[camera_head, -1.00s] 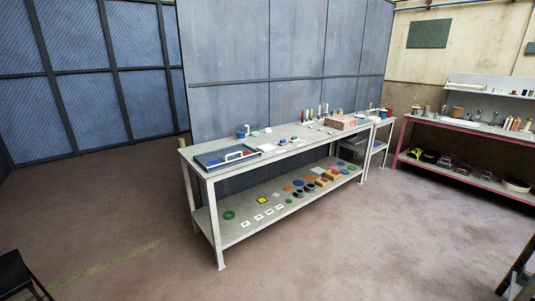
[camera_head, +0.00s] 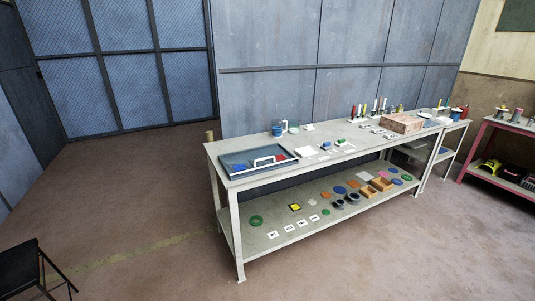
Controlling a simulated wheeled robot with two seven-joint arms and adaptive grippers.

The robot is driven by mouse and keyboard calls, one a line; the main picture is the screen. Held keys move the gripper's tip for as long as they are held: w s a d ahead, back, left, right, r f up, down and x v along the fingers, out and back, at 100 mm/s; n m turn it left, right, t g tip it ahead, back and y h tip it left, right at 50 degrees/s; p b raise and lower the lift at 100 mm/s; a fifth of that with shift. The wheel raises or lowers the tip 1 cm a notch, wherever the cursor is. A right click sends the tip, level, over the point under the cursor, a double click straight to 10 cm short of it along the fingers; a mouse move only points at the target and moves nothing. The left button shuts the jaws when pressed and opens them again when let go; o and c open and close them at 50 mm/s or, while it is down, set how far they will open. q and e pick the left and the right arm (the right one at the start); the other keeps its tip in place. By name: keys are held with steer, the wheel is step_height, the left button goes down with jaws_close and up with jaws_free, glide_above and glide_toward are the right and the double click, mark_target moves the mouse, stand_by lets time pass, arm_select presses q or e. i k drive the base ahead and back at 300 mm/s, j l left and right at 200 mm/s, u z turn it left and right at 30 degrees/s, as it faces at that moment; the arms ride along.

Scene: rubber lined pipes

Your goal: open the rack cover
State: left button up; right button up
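A shallow dark rack or tray (camera_head: 240,172) lies at the near left end of the long grey workbench (camera_head: 330,151). A white handle (camera_head: 264,161) stands up on it, with blue and red patches beside the handle. I cannot tell at this distance whether this is the rack cover or whether it is open. Neither of my grippers is in view.
Small parts, a blue cup (camera_head: 276,130) and a pinkish box (camera_head: 402,123) stand on the bench top. Its lower shelf (camera_head: 262,238) holds rings and cards. A black stool (camera_head: 32,268) is at the left. The floor (camera_head: 165,240) before the bench is clear.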

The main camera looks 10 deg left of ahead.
mark_target(273, 158)
steer(key=i+u, duration=0.1)
steer(key=i, duration=0.55)
steer(key=i+l+u, duration=0.1)
steer(key=i, duration=0.55)
